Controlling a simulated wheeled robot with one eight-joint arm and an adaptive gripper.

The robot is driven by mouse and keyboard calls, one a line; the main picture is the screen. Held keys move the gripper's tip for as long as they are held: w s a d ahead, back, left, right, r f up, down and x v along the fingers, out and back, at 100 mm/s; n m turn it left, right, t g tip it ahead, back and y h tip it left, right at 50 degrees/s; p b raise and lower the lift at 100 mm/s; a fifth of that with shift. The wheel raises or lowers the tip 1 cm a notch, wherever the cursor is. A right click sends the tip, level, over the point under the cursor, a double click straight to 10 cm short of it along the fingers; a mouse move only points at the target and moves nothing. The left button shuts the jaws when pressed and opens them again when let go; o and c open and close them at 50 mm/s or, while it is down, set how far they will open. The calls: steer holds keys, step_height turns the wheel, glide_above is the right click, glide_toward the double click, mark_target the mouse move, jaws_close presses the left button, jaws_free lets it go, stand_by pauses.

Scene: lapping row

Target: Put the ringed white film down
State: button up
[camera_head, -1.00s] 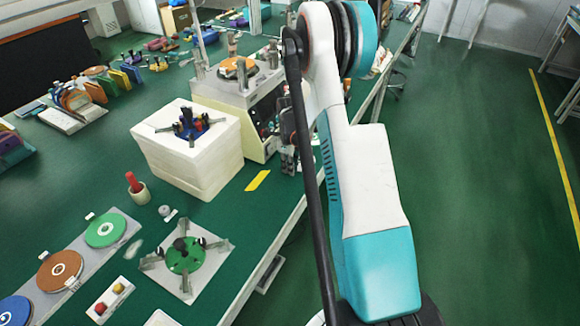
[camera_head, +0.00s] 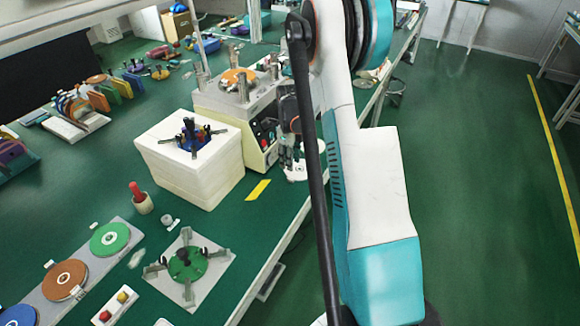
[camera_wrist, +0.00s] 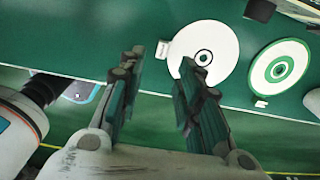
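The ringed white film is a white disc (camera_wrist: 222,50) with a black ring at its middle and a small pale tab at its left. In the wrist view it lies flat on the green table, near the edge. In the head view a white disc (camera_head: 296,173) shows below my gripper (camera_head: 287,155), by the table's right edge. In the wrist view my gripper (camera_wrist: 165,65) has its fingers well apart and nothing clamped between them. The tab shows in the gap, and the right finger hides part of the disc. Height above the table is hard to tell.
A second white disc with a green ring (camera_wrist: 280,68) lies to the right. A cream machine (camera_head: 258,145) and a white block (camera_head: 190,165) stand left of my gripper. A yellow strip (camera_head: 258,190) lies on the table (camera_head: 225,215). Open floor lies beyond the edge.

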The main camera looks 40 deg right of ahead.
steer(key=shift+r+p, duration=0.35)
steer(key=shift+r, duration=1.5)
